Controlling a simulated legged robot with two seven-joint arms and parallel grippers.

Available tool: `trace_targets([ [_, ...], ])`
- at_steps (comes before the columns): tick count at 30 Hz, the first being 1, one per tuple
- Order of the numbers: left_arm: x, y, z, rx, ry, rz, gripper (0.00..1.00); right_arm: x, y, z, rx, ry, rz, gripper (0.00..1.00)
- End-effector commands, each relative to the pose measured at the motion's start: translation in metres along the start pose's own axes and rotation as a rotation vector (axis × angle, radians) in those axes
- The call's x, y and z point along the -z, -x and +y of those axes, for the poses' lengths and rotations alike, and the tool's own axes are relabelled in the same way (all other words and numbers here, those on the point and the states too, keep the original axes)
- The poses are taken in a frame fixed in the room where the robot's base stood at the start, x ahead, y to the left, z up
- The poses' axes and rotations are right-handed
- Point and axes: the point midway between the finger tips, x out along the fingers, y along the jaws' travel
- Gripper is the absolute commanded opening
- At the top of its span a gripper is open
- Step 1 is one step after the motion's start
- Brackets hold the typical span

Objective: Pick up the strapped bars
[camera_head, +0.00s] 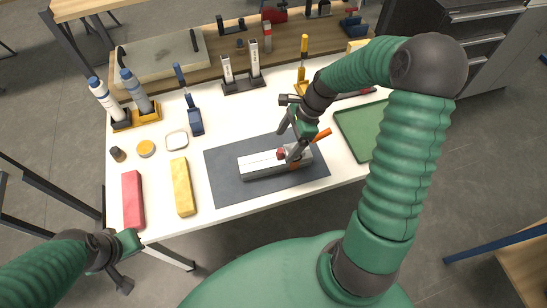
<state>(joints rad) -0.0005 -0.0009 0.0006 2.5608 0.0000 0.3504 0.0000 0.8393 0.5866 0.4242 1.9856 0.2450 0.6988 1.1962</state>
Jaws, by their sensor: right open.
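The strapped bars (258,163) look like a long pale grey block lying on a dark grey mat (225,187) on the white table, with small red and orange parts near its right half. My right gripper (291,150) is open, pointing down at the right half of the bars. Its fingers overlap the bars in the picture, and I cannot tell whether they touch. The gripper hides part of the bars' top. My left gripper (127,262) is open and empty, off the table's front left corner.
A red block (132,199) and a yellow block (182,187) lie left of the mat. A green tray (354,131) lies to the right. Bottles (106,101) and upright tools stand towards the back. An orange handle (321,135) shows beside the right gripper.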

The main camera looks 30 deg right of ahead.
Motion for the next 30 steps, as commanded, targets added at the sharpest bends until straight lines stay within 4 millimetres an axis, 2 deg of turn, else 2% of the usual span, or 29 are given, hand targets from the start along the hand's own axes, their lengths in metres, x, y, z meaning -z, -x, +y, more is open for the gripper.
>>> trace_targets([
  [1,0.000,-0.001,0.000,0.000,0.000,0.000,0.00,-0.002,-0.016,0.000,-0.007,0.002,-0.003,0.83],
  [4,0.000,-0.002,0.000,0.000,0.001,0.000,0.00,-0.002,-0.038,0.000,-0.006,0.003,-0.001,0.83],
  [11,0.000,-0.002,0.000,0.000,0.001,0.000,0.00,0.002,-0.063,0.001,-0.004,0.003,-0.002,0.83],
  [15,0.000,0.000,0.000,0.000,0.001,0.001,0.00,0.004,-0.090,0.003,-0.004,0.005,-0.003,0.83],
  [18,0.000,0.000,0.000,0.000,0.001,0.000,0.00,0.005,-0.102,0.002,-0.003,0.003,-0.001,0.83],
  [25,0.000,-0.001,0.000,0.000,0.001,0.000,0.00,0.004,-0.104,0.002,-0.001,0.005,0.002,0.83],
  [30,0.000,-0.001,0.000,0.000,0.001,0.000,0.00,0.004,-0.104,0.002,0.000,0.005,0.001,0.60],
])
